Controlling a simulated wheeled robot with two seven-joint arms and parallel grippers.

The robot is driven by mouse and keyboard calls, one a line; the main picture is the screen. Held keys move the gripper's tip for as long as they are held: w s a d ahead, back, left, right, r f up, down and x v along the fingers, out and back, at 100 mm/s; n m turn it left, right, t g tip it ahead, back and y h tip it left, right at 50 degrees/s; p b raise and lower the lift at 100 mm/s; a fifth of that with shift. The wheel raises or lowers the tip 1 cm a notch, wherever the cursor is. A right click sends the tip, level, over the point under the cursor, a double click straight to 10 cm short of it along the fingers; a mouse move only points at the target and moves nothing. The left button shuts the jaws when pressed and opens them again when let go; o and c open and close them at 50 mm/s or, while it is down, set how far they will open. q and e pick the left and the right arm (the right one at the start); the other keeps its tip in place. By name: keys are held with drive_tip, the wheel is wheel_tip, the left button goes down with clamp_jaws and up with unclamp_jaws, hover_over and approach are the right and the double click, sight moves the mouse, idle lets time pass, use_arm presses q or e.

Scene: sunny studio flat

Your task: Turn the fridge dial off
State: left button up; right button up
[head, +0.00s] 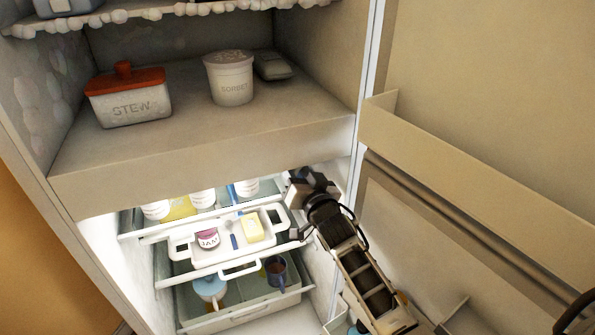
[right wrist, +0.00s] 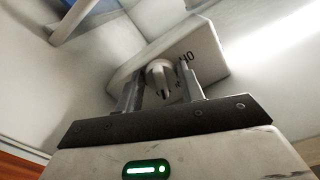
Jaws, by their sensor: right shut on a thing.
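The fridge dial is a small round grey knob (right wrist: 161,74) on a pale box-shaped housing (right wrist: 207,50) in the right wrist view. A dark marking, which looks like ON seen upside down, is printed to the right of the knob. Other markings are mostly hidden. My right gripper (right wrist: 160,92) is shut on the knob, one finger on each side. In the head view my right gripper (head: 303,188) reaches into the upper right of the lit fridge compartment, and the dial is hidden there. My left gripper is not in view.
The fridge stands open, its door (head: 480,130) at right. Below my gripper are a white tray (head: 183,247) with a jam jar and butter, and a lower drawer (head: 245,312) with mugs. The frosty freezer shelf (head: 190,120) above holds a stew box and sorbet tub.

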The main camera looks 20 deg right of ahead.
drive_tip(key=n, duration=0.5)
drive_tip(key=shift+d+p, duration=0.15)
drive_tip(key=shift+p, duration=0.25)
idle(0.3)
drive_tip(key=o, duration=1)
drive_tip(key=s, duration=1)
drive_tip(key=s+a, duration=0.1)
drive_tip(key=s, duration=0.5)
drive_tip(key=shift+b, duration=0.35)
